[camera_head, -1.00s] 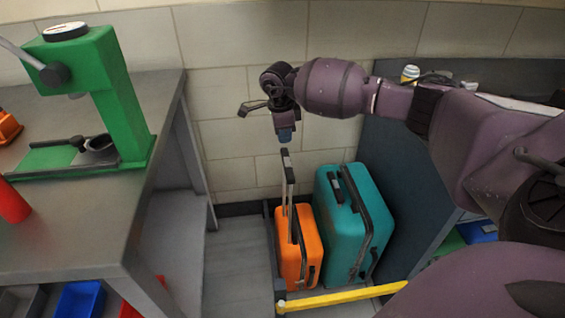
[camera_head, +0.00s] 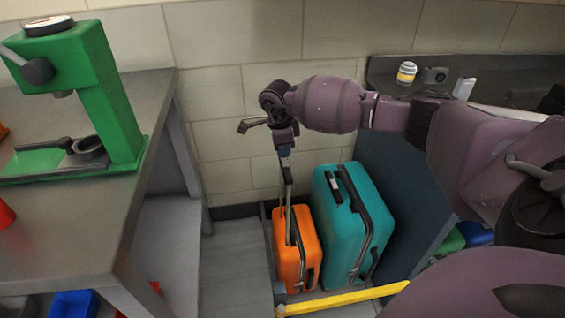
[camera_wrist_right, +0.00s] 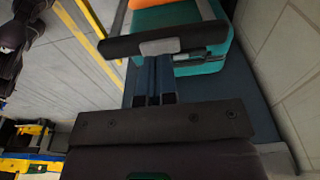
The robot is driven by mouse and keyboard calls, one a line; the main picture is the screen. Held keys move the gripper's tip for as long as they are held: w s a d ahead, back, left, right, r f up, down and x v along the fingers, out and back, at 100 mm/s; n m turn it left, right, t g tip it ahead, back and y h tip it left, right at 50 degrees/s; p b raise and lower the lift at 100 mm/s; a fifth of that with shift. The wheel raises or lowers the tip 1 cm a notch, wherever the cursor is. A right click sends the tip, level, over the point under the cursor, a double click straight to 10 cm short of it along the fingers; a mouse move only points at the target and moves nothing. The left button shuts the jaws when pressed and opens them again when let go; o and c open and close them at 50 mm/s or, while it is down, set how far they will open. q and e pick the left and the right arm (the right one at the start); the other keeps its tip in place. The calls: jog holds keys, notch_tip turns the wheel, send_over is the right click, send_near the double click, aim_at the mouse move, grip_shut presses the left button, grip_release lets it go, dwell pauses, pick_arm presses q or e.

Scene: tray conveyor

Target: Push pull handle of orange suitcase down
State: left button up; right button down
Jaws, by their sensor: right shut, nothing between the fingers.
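The orange suitcase (camera_head: 295,262) stands upright on the floor by the wall. Its pull handle (camera_head: 290,205) is extended upward on thin rods. My right gripper (camera_head: 284,150) is shut and empty, pointing down at the top of the handle. In the head view the fingers partly hide the grip bar. In the right wrist view the dark grip bar (camera_wrist_right: 160,45) with its light grey button lies right at the blue fingertips (camera_wrist_right: 154,72); whether they press on it I cannot tell. A sliver of orange shows at that view's top edge. My left gripper is out of view.
A teal suitcase (camera_head: 340,235) stands close to the right of the orange one. A yellow bar (camera_head: 345,299) crosses in front of both. A grey workbench (camera_head: 95,225) with a green press (camera_head: 115,115) is at left, and the tiled wall is behind.

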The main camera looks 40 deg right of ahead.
jog(key=shift+f, duration=0.8)
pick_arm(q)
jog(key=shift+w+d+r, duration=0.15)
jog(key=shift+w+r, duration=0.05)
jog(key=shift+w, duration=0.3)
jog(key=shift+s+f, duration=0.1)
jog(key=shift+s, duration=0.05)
